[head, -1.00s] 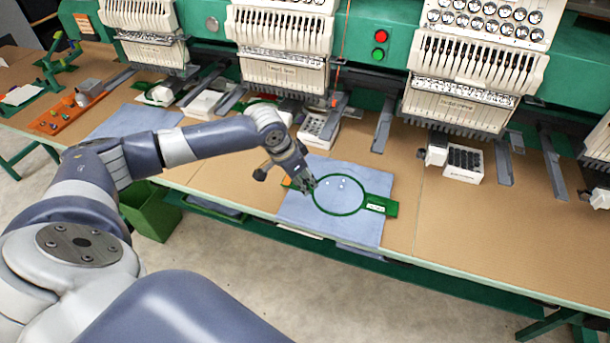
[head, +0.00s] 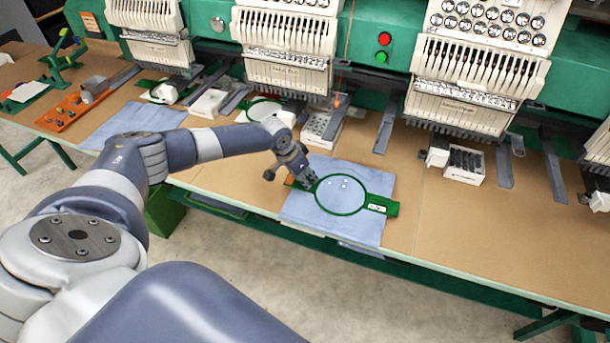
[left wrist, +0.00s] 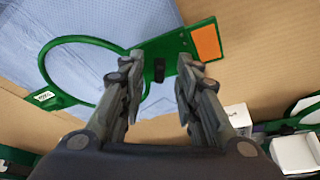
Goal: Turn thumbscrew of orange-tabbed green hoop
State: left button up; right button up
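The green hoop (head: 366,206) lies on a light blue cloth (head: 330,235) on the table, and it also shows in the left wrist view (left wrist: 46,66). Its orange tab (left wrist: 206,41) is on the green bracket at one end. A small dark thumbscrew (left wrist: 158,70) sits at the hoop's edge beside that bracket. My left gripper (head: 309,184) is over the hoop's left end. In the left wrist view its fingers (left wrist: 161,76) are apart, one on each side of the thumbscrew, with gaps visible. My right gripper is not in view.
Embroidery machine heads (head: 288,50) overhang the back of the table. White boxes (head: 464,164) and grey metal arms (head: 384,130) stand below them. An orange tray (head: 66,113) is at the far left. The brown tabletop right of the hoop is clear.

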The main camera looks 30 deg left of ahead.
pick_arm(q)
jog(key=shift+w+f, duration=0.15)
jog(key=shift+f, duration=0.2)
jog(key=shift+c, duration=0.2)
grip_shut()
